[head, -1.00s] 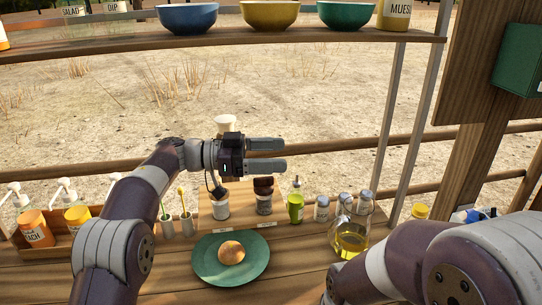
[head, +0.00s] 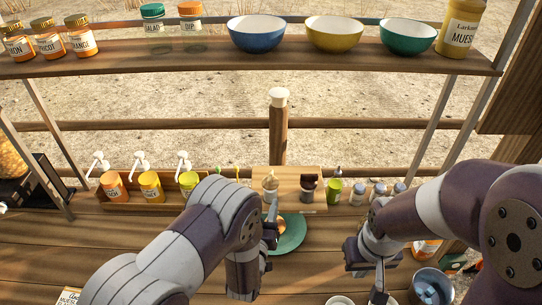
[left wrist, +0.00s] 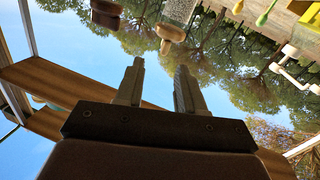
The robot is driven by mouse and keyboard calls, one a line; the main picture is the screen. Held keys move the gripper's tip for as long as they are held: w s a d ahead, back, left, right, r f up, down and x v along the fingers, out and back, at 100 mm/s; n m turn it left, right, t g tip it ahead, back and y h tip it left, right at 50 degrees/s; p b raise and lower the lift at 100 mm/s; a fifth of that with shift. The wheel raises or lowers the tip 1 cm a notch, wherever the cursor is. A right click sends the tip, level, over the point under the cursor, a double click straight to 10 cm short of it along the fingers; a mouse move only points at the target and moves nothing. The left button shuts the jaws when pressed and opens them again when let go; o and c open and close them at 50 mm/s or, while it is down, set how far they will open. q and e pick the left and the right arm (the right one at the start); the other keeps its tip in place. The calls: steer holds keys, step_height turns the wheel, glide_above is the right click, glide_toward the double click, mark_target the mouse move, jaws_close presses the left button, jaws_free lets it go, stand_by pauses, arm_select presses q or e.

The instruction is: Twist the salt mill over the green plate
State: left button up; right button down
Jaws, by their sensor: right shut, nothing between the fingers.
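The green plate (head: 292,237) lies on the wooden counter, partly hidden by my left arm. A round bun on it is mostly hidden. Behind it, on a wooden board, stand a pale-topped mill (head: 270,183) and a dark-brown-topped mill (head: 308,188). Their labels are too small to tell which is salt. My left gripper (head: 269,237) is at the plate's left side, in front of the mills. In the left wrist view its fingers (left wrist: 160,88) are apart with nothing between them; brown tops (left wrist: 107,12) show beyond. My right gripper (head: 380,282) is shut and empty, right of the plate.
A green bottle (head: 333,191) and several small shakers (head: 378,192) stand right of the board. Pump bottles (head: 151,185) stand in a rack at left. A shelf (head: 200,58) with bowls and jars crosses above. A grey-blue tub (head: 431,287) is at lower right.

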mark_target(272, 170)
arm_select(q)
steer(key=shift+m+y, duration=0.3)
steer(key=shift+m, duration=0.3)
steer(key=w+p, duration=0.1)
steer(key=w, duration=0.3)
steer(key=w+d+p, duration=0.1)
steer(key=w+p, duration=0.1)
steer(key=w, duration=0.2)
steer(key=w+p, duration=0.1)
steer(key=w, duration=0.2)
steer(key=shift+w+d+r, duration=0.25)
steer(key=shift+w, duration=0.15)
steer(key=shift+w+d+f+p, duration=0.15)
steer(key=shift+w+p, duration=0.15)
steer(key=shift+w, duration=0.3)
jaws_close()
